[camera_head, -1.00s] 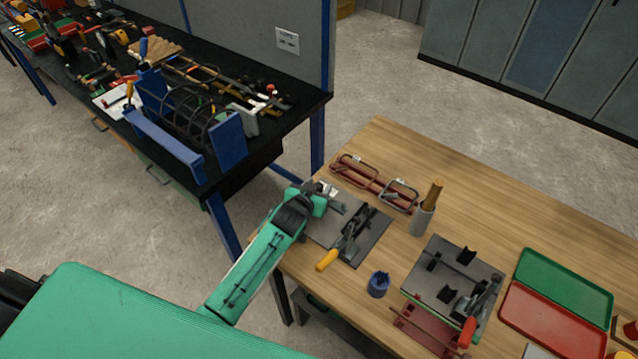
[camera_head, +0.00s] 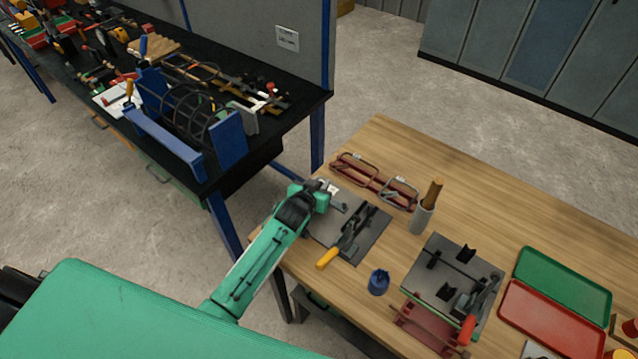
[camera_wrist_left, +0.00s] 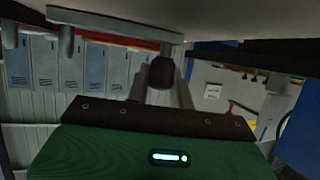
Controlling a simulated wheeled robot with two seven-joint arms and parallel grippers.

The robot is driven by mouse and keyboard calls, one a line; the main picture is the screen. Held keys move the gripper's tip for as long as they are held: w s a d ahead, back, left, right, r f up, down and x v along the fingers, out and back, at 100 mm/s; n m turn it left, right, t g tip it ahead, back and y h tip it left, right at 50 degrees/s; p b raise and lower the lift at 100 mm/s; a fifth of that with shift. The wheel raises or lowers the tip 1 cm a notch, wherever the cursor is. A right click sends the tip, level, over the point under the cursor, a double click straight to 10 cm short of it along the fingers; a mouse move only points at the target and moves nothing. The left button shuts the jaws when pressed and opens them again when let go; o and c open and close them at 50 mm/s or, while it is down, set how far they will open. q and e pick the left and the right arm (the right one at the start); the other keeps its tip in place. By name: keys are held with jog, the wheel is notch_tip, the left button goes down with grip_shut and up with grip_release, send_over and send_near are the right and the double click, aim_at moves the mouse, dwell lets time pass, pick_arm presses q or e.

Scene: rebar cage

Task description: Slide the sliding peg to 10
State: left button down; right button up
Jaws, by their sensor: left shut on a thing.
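My left gripper (camera_head: 333,196) is over the far left corner of a grey bending plate (camera_head: 322,228) on the wooden table. It is shut on a small part there, too small in the head view to make out fully. In the left wrist view, a dark rounded peg end (camera_wrist_left: 161,72) shows between the two fingers; I take it for the sliding peg. A lever with a yellow handle (camera_head: 327,259) lies across the plate. No scale or number 10 is legible. My right gripper is not in view.
Red holders with bent wire frames (camera_head: 374,183) lie behind the plate. A grey cup (camera_head: 423,219) with a wooden handle, a blue cup (camera_head: 378,284) and a second grey plate (camera_head: 443,256) stand to the right. Green (camera_head: 563,283) and red (camera_head: 553,318) trays lie farther right.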

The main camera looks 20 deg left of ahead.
pick_arm(q)
jog(key=shift+s+d, duration=0.2)
jog(key=shift+d, duration=0.35)
jog(key=shift+s+d, duration=0.2)
jog(key=shift+d, duration=0.35)
jog(key=c, duration=1.5)
grip_release()
jog(key=o, duration=0.3)
jog(key=shift+d, duration=0.1)
jog(key=shift+s, duration=0.3)
jog(key=b+v, duration=0.2)
jog(key=v, duration=1)
jog(key=shift+b, duration=0.4)
jog(key=shift+s+r, duration=0.35)
jog(key=shift+s, duration=0.25)
